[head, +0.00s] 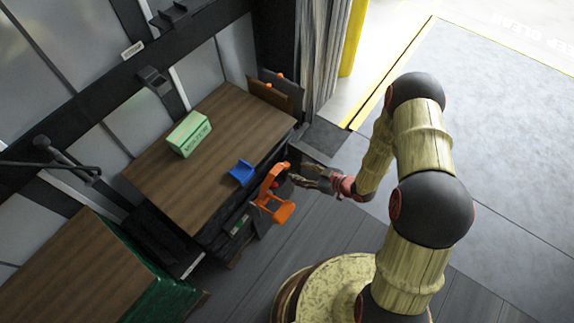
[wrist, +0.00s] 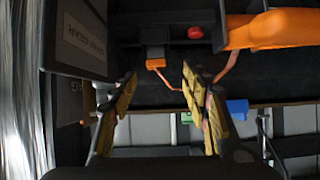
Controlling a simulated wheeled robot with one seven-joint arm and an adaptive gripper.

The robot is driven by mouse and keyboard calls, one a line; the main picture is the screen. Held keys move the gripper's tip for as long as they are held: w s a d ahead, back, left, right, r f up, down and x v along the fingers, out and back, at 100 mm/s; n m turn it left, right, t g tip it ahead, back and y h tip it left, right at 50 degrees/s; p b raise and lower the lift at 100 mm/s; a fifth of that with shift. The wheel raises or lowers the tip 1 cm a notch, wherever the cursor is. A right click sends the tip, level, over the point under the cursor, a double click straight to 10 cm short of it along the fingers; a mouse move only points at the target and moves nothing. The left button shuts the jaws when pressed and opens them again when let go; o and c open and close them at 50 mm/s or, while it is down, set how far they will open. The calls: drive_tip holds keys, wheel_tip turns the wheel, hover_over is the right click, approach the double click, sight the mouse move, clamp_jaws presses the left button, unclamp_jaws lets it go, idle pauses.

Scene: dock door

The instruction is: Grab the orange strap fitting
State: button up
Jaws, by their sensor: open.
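The small orange strap fitting (wrist: 155,63) shows in the wrist view, in front of a dark surface and between my fingertips in the picture. A thin orange strap runs from it to a large orange body (wrist: 268,30) at upper right. In the head view the orange body (head: 268,186) hangs at the near side of the workbench, and the small fitting cannot be told apart near my fingertips. My gripper (wrist: 159,72) is open and empty, with a finger on each side of the fitting. In the head view my gripper (head: 297,174) is just right of the orange body.
The wooden workbench (head: 225,123) carries a green box (head: 190,134) and a blue holder (head: 241,172). A red round part (wrist: 195,32) sits near the fitting. A dark labelled box (wrist: 82,38) stands close on the left in the wrist view. The grey floor (head: 500,130) at right is clear.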

sight(288, 167)
drive_tip(key=b+x, duration=0.3)
drive_tip(key=x, duration=0.5)
drive_tip(key=shift+w+d+r, duration=0.1)
drive_tip(key=shift+w, duration=0.1)
drive_tip(key=shift+c, duration=1.2)
clamp_jaws()
